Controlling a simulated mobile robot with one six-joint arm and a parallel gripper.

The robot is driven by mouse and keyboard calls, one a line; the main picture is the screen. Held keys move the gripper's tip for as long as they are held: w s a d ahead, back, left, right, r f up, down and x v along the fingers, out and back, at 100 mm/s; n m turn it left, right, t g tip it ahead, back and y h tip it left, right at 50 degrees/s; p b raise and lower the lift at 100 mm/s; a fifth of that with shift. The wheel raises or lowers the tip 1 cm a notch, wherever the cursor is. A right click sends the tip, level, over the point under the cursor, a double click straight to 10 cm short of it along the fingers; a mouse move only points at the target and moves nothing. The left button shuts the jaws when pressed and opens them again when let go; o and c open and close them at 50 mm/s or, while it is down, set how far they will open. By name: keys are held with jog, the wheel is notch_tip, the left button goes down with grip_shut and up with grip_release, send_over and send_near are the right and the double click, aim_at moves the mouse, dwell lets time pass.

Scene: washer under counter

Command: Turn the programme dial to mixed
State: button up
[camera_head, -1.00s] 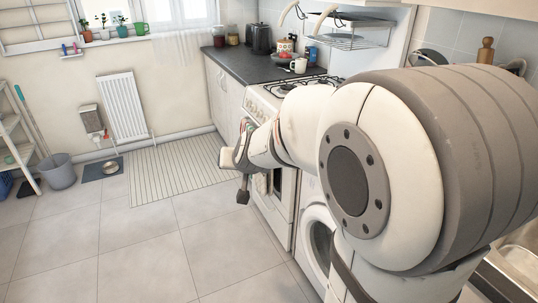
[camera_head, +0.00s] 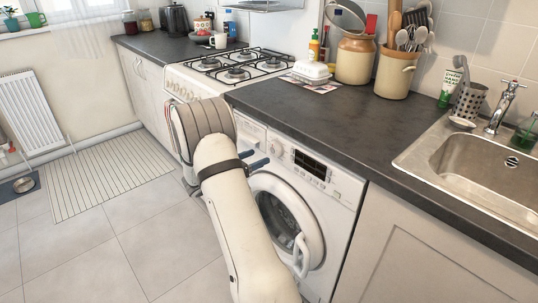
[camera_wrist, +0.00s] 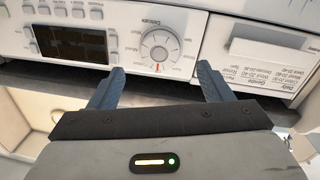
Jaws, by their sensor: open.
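The washing machine (camera_head: 318,215) stands under the counter, its control panel facing out. Its round pale programme dial (camera_head: 278,149) sits on the panel between the detergent drawer and the dark display. In the wrist view the dial (camera_wrist: 161,45) is ringed by small labels; "Delicate" reads upside down at the top, and a small red mark shows near the dial's lower edge. My gripper (camera_wrist: 160,68) is open and empty, its two blue-grey fingers apart in front of the panel, one on each side below the dial. Its fingertips also show in the head view (camera_head: 262,154). Contact cannot be told.
The display (camera_wrist: 72,43) with buttons is left of the dial in the wrist view, and the labelled drawer (camera_wrist: 262,47) is right. The dark counter (camera_head: 320,115) overhangs the panel. The round door (camera_head: 287,220) is below. The cooker (camera_head: 235,75) stands to the left.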

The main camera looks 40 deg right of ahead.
aim_at(272, 150)
jog(key=d, duration=0.6)
jog(key=shift+d, duration=0.1)
jog(key=shift+c, duration=0.2)
jog(key=c, duration=0.9)
jog(key=shift+d+r, duration=0.1)
jog(key=shift+c, duration=0.2)
jog(key=shift+b, duration=0.35)
